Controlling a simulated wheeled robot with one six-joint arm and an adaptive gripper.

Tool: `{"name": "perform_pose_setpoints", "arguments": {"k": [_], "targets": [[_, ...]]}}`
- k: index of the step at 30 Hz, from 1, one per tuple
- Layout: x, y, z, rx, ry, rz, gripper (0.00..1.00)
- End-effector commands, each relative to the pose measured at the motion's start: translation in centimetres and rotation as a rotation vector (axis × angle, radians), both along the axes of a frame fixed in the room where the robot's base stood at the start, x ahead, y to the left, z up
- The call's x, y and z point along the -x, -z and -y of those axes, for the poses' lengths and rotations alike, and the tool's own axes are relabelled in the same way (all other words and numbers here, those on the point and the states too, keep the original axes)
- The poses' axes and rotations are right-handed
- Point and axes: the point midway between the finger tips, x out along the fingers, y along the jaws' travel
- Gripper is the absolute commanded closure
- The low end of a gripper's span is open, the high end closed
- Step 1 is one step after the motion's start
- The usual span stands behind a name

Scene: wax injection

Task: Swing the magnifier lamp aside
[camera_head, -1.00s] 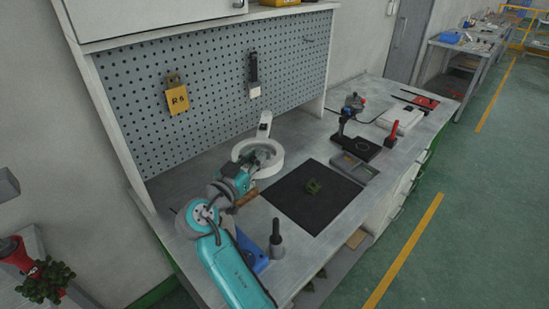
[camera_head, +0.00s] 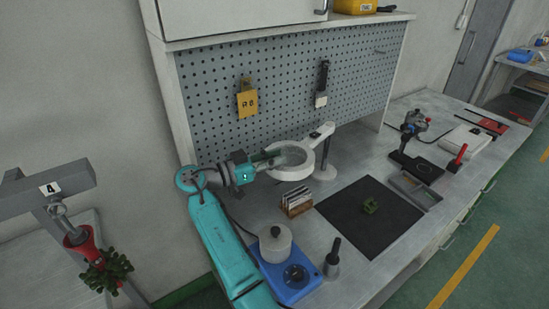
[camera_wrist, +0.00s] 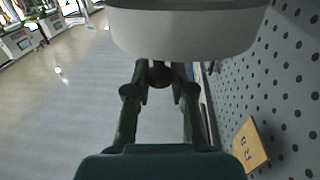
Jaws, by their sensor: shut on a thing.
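The magnifier lamp has a white ring head (camera_head: 291,172) on a white arm and upright post at the back of the workbench, before the pegboard. My gripper (camera_head: 273,158) is at the left side of the ring head. In the wrist view, the lamp head (camera_wrist: 188,35) fills the top as a pale rounded block, and my gripper (camera_wrist: 160,75) is shut on a small dark part at its edge. The exact contact is partly hidden beneath the head.
A blue device with a white pot (camera_head: 275,245), a rack of cards (camera_head: 297,203) and a dark post (camera_head: 333,258) stand in front. A yellow tag (camera_head: 247,103) hangs on the pegboard (camera_head: 290,90).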

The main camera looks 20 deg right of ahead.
Motion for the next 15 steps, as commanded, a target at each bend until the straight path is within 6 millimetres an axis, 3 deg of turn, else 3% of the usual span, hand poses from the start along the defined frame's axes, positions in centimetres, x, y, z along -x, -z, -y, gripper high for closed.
{"name": "perform_pose_setpoints", "arguments": {"k": [7, 8, 10, 15], "targets": [[-0.01, 0.24, 0.11, -0.002, 0.000, -0.005, 1.00], [-0.01, 0.25, 0.11, -0.002, 0.000, -0.005, 0.72], [-0.01, 0.23, 0.11, -0.002, 0.000, -0.005, 0.55], [-0.02, 0.15, 0.08, -0.002, -0.001, -0.002, 0.52]]}}
